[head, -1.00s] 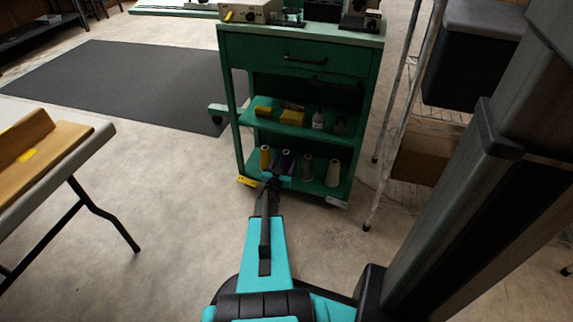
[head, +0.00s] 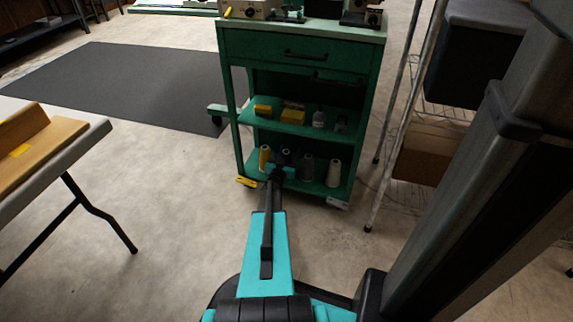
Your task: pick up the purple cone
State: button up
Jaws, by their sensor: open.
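The purple cone (head: 286,152) stands upright on the bottom shelf of the green cart, second from the left in a row of thread cones. Only its top shows; my gripper covers most of it. My gripper (head: 279,165) is open and reaches in at the shelf's front, in line with the cone. Whether the fingers are around the cone or just in front of it cannot be told.
On the same shelf (head: 256,184), a yellow cone (head: 264,157) stands close at left, a dark grey cone (head: 308,167) and a cream cone (head: 333,173) at right. The middle shelf (head: 268,124) hangs above. A wire rack post (head: 403,128) stands right of the cart.

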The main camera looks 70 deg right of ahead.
jog(key=shift+c, duration=0.6)
jog(key=c, duration=1.1)
jog(key=shift+r+p, duration=2.2)
jog(key=shift+r, duration=2.8)
